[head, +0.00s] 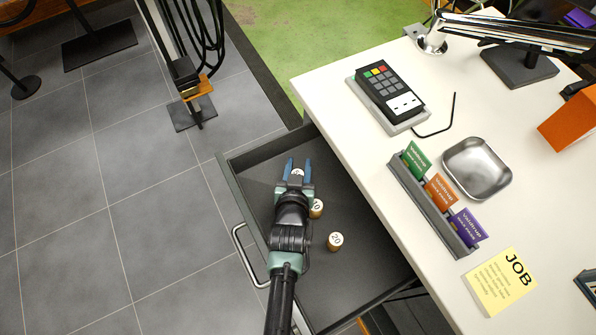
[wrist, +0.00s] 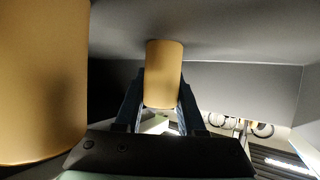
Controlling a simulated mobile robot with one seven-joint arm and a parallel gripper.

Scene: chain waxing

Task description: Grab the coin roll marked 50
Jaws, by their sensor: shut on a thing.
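My gripper (head: 298,167) reaches into the open drawer, its blue fingers on both sides of a small coin roll (head: 297,173). The roll's pale top shows between the fingers, but its marking is too small and partly covered to read surely. In the wrist view the tan roll (wrist: 164,72) sits between the two fingers, which are shut on it. A second roll (head: 317,208), its number partly hidden by my gripper and seeming to end in 0, stands just behind the hand. A roll marked 20 (head: 335,241) stands nearer the drawer's front right.
The dark drawer (head: 365,270) has raised walls and a handle (head: 244,255) on its left. The white desk (head: 345,145) overhangs its right side, bearing a card terminal (head: 390,90), a card rack (head: 433,205) and a metal dish (head: 477,168). A large tan roll (wrist: 40,80) fills the wrist view's left.

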